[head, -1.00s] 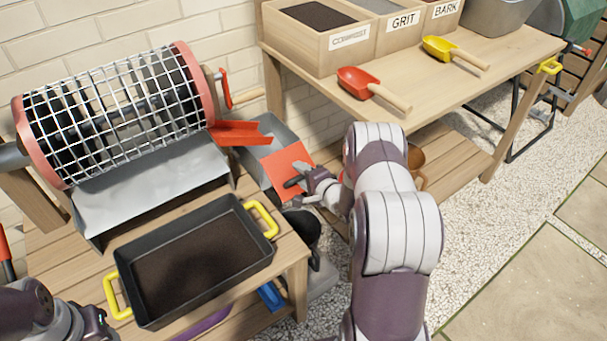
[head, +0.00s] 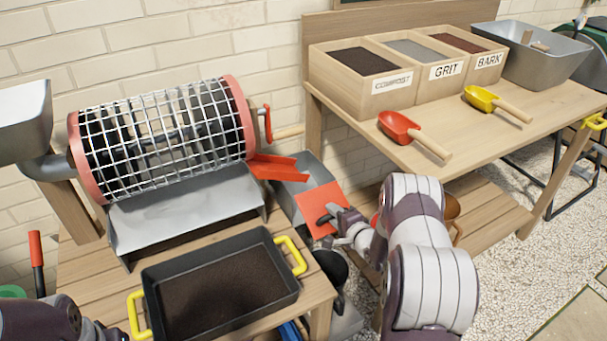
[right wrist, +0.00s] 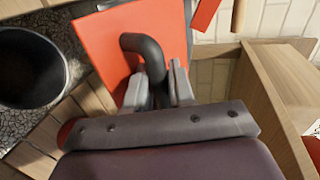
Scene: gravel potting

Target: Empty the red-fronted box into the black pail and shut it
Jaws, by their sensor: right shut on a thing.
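The grey box with a red front (head: 318,203) and a dark handle sits under the red chute at the right end of the sieve drum. My right gripper (head: 335,216) is at this front. In the right wrist view the red front (right wrist: 105,45) fills the top, and my right gripper (right wrist: 160,94) is shut on its dark curved handle (right wrist: 143,46). The black pail (head: 334,268) stands low, below the box, partly hidden by the bench and my arm. The pail (right wrist: 30,68) also shows at left in the right wrist view. My left gripper (head: 102,331) is partly cut off at bottom left.
The mesh sieve drum (head: 165,130) with red rims stands on the left bench. A black tray (head: 217,283) with yellow handles holds dark soil in front of it. The right bench carries labelled bins (head: 400,104), a red scoop (head: 397,126) and a yellow scoop (head: 480,98).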

